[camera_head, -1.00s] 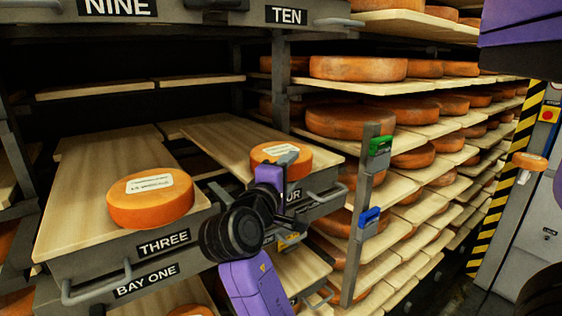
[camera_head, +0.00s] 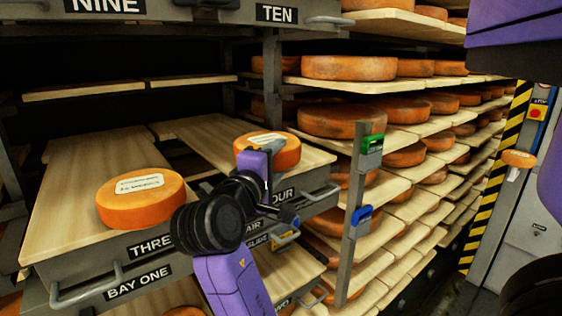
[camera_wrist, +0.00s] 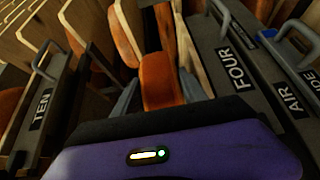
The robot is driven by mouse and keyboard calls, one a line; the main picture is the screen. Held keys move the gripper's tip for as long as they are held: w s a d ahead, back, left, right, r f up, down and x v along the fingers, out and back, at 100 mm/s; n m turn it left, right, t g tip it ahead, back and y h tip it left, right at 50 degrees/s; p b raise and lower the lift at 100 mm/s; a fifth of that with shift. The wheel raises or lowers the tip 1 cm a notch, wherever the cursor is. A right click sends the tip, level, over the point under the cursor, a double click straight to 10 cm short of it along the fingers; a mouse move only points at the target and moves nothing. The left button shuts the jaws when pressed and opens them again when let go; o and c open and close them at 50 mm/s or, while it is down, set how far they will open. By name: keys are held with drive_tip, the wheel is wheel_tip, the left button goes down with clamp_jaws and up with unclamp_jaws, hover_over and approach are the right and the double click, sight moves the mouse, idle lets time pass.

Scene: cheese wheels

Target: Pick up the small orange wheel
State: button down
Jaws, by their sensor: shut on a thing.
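The small orange wheel (camera_head: 287,152) has a white label on top and is at the board of drawer FOUR (camera_head: 215,140) in the head view. My gripper (camera_head: 266,170) is shut on it from the front. The wheel appears slightly raised from the board, but the gripper and wrist hide part of its underside. In the wrist view the wheel (camera_wrist: 160,80) shows edge-on between my grey fingers (camera_wrist: 160,92), one on each side.
A larger orange wheel (camera_head: 141,205) with a white label lies on drawer THREE's board (camera_head: 80,200) at the left. Drawer TEN (camera_head: 277,13) overhangs above. A grey post (camera_head: 356,200) with green and blue boxes stands at right, before shelves of cheese wheels.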

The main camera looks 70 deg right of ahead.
drive_tip(key=a+b, duration=0.1)
drive_tip(key=a, duration=1.4)
drive_tip(key=shift+r, duration=0.15)
